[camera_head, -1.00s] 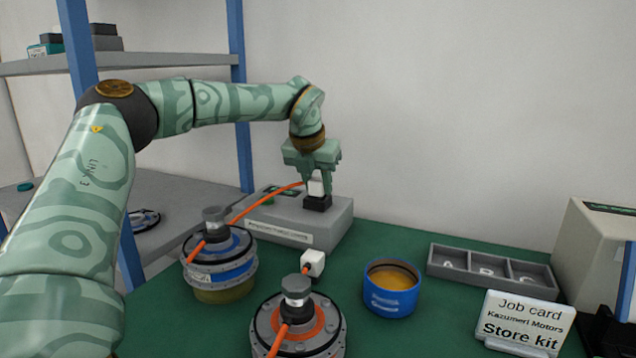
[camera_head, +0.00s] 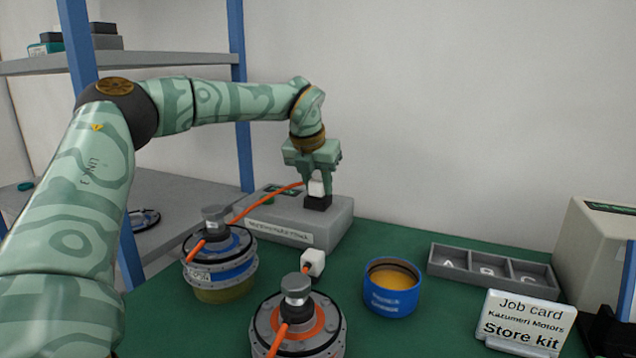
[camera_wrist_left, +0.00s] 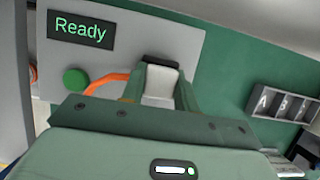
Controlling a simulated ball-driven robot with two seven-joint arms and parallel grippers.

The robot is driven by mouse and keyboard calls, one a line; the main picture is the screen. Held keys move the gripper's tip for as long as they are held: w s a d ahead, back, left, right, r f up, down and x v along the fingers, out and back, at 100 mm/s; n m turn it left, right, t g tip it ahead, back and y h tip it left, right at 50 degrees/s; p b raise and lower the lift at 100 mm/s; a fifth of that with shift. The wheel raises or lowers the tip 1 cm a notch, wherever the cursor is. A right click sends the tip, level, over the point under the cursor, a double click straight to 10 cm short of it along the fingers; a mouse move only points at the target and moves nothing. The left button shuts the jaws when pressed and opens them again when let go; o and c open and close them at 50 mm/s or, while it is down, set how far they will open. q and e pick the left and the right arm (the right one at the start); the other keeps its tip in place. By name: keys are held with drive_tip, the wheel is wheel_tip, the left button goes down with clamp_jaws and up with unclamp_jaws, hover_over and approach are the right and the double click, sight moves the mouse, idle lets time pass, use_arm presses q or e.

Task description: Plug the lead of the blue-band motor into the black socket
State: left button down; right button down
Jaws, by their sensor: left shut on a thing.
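The blue-band motor (camera_head: 222,262) stands at the left of the green mat, with an orange lead (camera_head: 262,200) rising from it to a white plug (camera_head: 316,187). My left gripper (camera_head: 317,182) is shut on this plug, right at the black socket (camera_head: 318,202) on the grey test box (camera_head: 300,232). The plug stands upright at the socket's top; how deep it sits is hidden. In the left wrist view the plug (camera_wrist_left: 160,86) is between the fingers, with the socket's dark edge (camera_wrist_left: 162,60) behind it. My right gripper is not in view.
An orange-band motor (camera_head: 298,328) with its own white plug (camera_head: 313,262) stands in front. A blue tin (camera_head: 391,290), a three-part tray (camera_head: 492,272) and a job card (camera_head: 520,322) are to the right. The box display (camera_wrist_left: 80,30) reads "Ready", beside a green button (camera_wrist_left: 76,80).

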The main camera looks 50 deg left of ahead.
use_arm(q)
drive_tip(key=c, duration=1)
unclamp_jaws()
drive_tip(key=shift+o, duration=0.2)
drive_tip(key=p+v, duration=0.7)
drive_tip(key=v, duration=0.9)
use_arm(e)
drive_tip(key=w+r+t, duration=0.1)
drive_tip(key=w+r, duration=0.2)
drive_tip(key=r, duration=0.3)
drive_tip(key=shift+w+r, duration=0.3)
use_arm(q)
drive_tip(key=shift+r, duration=0.2)
